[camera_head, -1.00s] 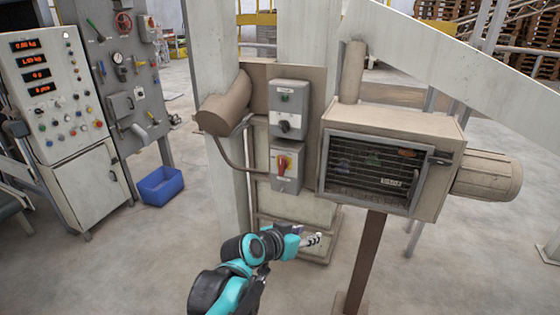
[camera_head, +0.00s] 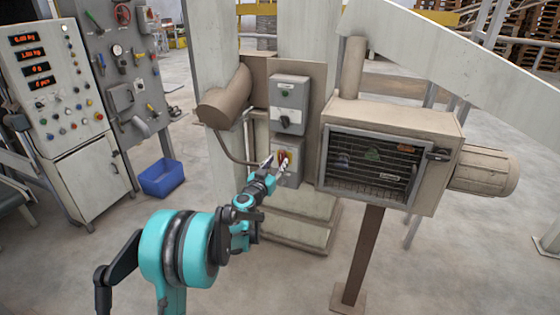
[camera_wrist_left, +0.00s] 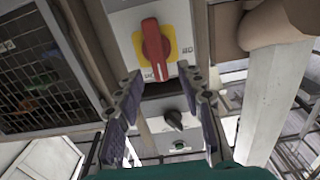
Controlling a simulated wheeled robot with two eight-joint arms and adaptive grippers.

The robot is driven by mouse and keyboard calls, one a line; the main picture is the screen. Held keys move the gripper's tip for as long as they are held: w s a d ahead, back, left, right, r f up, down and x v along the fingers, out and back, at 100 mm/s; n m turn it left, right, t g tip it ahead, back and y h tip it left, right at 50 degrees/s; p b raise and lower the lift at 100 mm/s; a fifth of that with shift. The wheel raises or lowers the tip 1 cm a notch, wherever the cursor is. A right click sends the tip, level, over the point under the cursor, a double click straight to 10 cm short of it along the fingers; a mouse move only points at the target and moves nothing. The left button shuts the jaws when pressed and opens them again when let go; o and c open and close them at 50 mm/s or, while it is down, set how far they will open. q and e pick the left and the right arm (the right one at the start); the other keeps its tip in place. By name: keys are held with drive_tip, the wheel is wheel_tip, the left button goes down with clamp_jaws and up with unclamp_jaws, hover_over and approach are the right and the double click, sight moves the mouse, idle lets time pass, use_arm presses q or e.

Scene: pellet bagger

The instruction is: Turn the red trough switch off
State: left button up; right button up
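The red switch (camera_wrist_left: 152,46) is a rotary handle on a yellow plate, on a light grey box. In the left wrist view its handle runs nearly along the picture's vertical. In the head view the switch box (camera_head: 292,174) is on the post below another grey box, and the gripper partly hides the red handle. My left gripper (camera_head: 276,163) is in front of the switch. In the left wrist view its two fingers (camera_wrist_left: 160,88) are spread apart, with nothing between the tips and the handle beyond them. My right gripper is not in view.
The upper box (camera_head: 289,104) has a black knob and a green button. A caged machine (camera_head: 375,170) stands to the right. A control cabinet (camera_head: 55,90), a tool panel (camera_head: 122,65) and a blue bin (camera_head: 161,178) are at the left. Floor between is clear.

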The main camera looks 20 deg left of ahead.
sight(280, 157)
use_arm(q)
drive_tip(key=shift+w+b, duration=0.3)
drive_tip(key=shift+w, duration=1.5)
drive_tip(key=shift+s, duration=0.1)
clamp_jaws()
drive_tip(key=shift+r+n, duration=0.1)
drive_tip(key=shift+n, duration=0.2)
drive_tip(key=n, duration=0.2)
drive_tip(key=a+n, duration=0.1)
drive_tip(key=n, duration=0.5)
drive_tip(key=shift+a+f, duration=0.2)
drive_tip(key=shift+f, duration=0.1)
drive_tip(key=n, duration=0.4)
drive_tip(key=shift+a+f+n, duration=0.25)
drive_tip(key=shift+f+n, duration=0.05)
drive_tip(key=shift+f, duration=0.05)
drive_tip(key=n, duration=0.4)
drive_tip(key=shift+f+n, duration=0.3)
drive_tip(key=shift+f, duration=0.1)
